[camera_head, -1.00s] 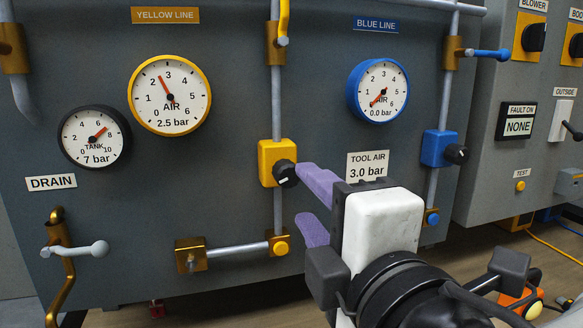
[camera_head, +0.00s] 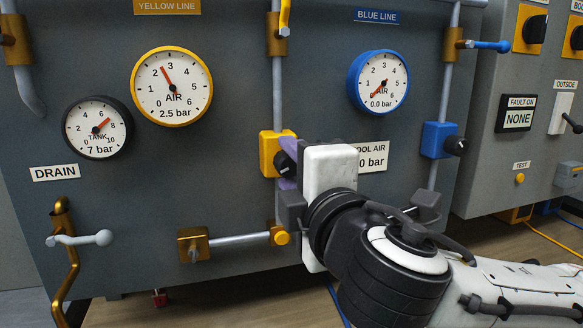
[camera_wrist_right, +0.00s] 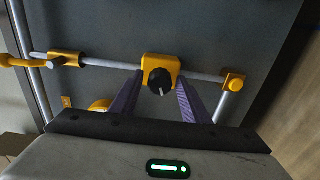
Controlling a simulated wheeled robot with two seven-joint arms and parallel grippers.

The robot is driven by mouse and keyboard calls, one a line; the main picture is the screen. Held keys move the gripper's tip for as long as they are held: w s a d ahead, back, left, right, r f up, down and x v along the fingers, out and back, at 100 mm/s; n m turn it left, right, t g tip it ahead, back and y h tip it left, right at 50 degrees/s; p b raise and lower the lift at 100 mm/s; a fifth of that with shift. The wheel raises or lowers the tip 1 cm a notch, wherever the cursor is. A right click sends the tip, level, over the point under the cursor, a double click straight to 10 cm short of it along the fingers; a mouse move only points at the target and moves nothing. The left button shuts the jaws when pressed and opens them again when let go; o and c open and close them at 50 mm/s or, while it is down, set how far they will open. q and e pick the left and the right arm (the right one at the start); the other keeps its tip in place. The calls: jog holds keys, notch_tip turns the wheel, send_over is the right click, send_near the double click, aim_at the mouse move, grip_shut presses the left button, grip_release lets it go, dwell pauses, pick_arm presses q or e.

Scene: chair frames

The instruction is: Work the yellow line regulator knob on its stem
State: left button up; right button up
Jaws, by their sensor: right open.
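The yellow line regulator is a yellow block (camera_head: 267,151) on a grey vertical pipe, with a black knob (camera_head: 284,164) facing out. In the right wrist view the knob (camera_wrist_right: 158,80) shows a white mark and lies between the two purple fingers. My right gripper (camera_head: 289,172) is open at the regulator, one finger on each side of the knob. Contact with the knob cannot be made out. The yellow-rimmed gauge (camera_head: 172,87) reads about 2.5, under the YELLOW LINE sign (camera_head: 167,7). My left gripper is out of view.
The blue regulator (camera_head: 437,140) and blue gauge (camera_head: 378,82) are to the right. My gripper partly covers the TOOL AIR label (camera_head: 374,157). A yellow-capped fitting (camera_head: 280,237) sits just below the gripper. The tank gauge (camera_head: 97,127) and drain lever (camera_head: 85,239) are at left.

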jog(key=c, duration=0.9)
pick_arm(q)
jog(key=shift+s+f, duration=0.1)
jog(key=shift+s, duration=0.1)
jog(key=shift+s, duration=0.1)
pick_arm(e)
jog(key=shift+w+a, duration=0.1)
jog(key=shift+w, duration=0.25)
jog(key=o, duration=1.1)
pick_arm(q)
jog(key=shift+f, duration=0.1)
